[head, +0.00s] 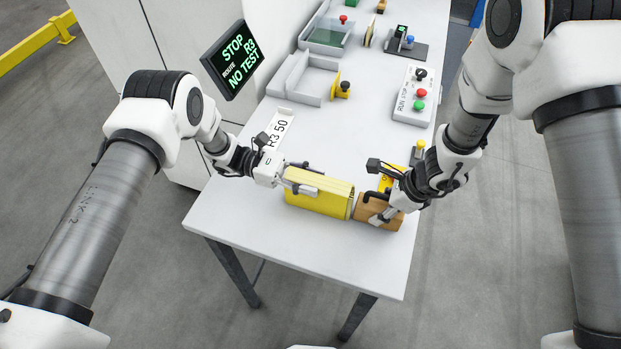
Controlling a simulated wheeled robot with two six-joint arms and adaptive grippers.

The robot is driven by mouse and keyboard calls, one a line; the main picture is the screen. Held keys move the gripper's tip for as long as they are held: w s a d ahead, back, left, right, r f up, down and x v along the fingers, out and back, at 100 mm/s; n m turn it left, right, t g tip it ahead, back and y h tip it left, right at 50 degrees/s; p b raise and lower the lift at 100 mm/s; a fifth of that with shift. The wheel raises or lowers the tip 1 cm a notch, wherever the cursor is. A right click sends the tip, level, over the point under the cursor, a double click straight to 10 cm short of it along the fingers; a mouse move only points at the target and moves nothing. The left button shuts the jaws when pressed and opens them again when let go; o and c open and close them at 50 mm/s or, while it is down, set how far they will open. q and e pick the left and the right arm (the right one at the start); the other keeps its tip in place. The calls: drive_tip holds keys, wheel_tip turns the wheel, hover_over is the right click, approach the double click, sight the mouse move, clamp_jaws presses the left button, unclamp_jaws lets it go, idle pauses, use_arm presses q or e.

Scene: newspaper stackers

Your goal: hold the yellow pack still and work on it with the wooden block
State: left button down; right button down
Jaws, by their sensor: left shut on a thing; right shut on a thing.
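The yellow pack (318,196) lies on the white table near its front edge. My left gripper (290,184) is shut on the pack's left end. The wooden block (380,212) sits at the pack's right end, touching it or very close to it; I cannot tell which. My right gripper (374,205) is shut on the wooden block, and its fingers hide part of the block's top and side.
A sign (231,60) reads "STOP ROUTE R3 NO TEST". A label (279,129) reads "R3 50". A button box (414,95), a grey tray (303,80) and a yellow-black knob (342,88) stand further back. A yellow item (387,181) lies behind the block. The table's front strip is clear.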

drive_tip(key=shift+w+a, duration=0.3)
drive_tip(key=shift+a, duration=0.65)
idle(0.6)
drive_tip(key=shift+s+d, duration=0.25)
drive_tip(key=shift+d, duration=0.65)
drive_tip(key=shift+s+d, duration=0.25)
drive_tip(key=shift+d, duration=0.6)
drive_tip(key=shift+r, duration=3.55)
use_arm(q)
drive_tip(key=c, duration=0.6)
unclamp_jaws()
